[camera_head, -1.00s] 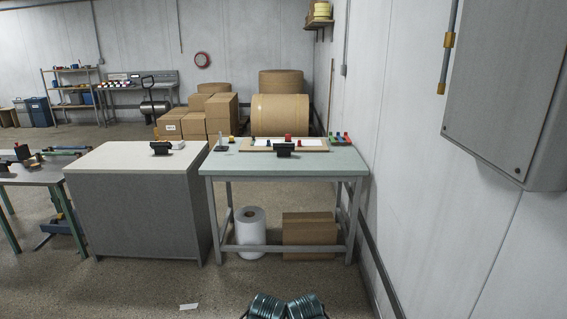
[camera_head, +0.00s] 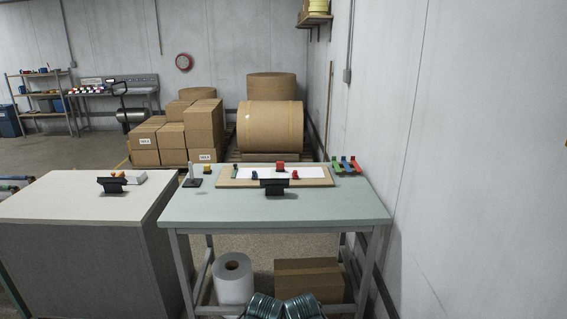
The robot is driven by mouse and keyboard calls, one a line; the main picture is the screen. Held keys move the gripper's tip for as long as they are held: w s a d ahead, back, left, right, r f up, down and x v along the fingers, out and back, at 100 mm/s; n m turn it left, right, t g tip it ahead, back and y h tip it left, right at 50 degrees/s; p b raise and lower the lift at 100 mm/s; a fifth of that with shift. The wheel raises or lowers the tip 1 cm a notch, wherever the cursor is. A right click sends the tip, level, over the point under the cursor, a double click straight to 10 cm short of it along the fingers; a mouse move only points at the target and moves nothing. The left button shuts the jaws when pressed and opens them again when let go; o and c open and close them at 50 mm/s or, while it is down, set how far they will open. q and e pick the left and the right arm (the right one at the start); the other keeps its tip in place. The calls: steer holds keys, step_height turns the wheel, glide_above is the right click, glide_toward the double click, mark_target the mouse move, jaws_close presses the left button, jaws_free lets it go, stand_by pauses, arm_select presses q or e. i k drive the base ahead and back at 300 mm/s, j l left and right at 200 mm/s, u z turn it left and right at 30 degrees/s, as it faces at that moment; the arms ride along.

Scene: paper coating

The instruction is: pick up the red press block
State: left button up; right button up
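The red press block (camera_head: 280,167) is a small red block at the back edge of the white sheet (camera_head: 305,173) on a wooden board (camera_head: 228,183). The board lies on the pale green table (camera_head: 345,208) ahead of me. Teal ribbed parts at the bottom centre of the view look like my own body. Neither of my grippers shows in the view, so their state is hidden.
A black stand (camera_head: 274,187) is at the board's front edge. Coloured clamps (camera_head: 346,165) lie to the right, and a small post on a dark base (camera_head: 192,178) to the left. A white-topped cabinet (camera_head: 60,205) adjoins the table's left. A wall (camera_head: 460,150) closes the right side.

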mark_target(279, 164)
steer(key=i+l, duration=0.1)
steer(key=i, duration=1)
steer(key=j+z, duration=0.15)
steer(key=z, duration=0.3)
steer(key=i+j+z, duration=0.1)
steer(key=z, duration=0.35)
steer(key=j+z, duration=0.35)
steer(key=j, duration=0.35)
steer(key=k+j+z, duration=0.1)
steer(key=j+z, duration=0.2)
steer(key=j, duration=0.35)
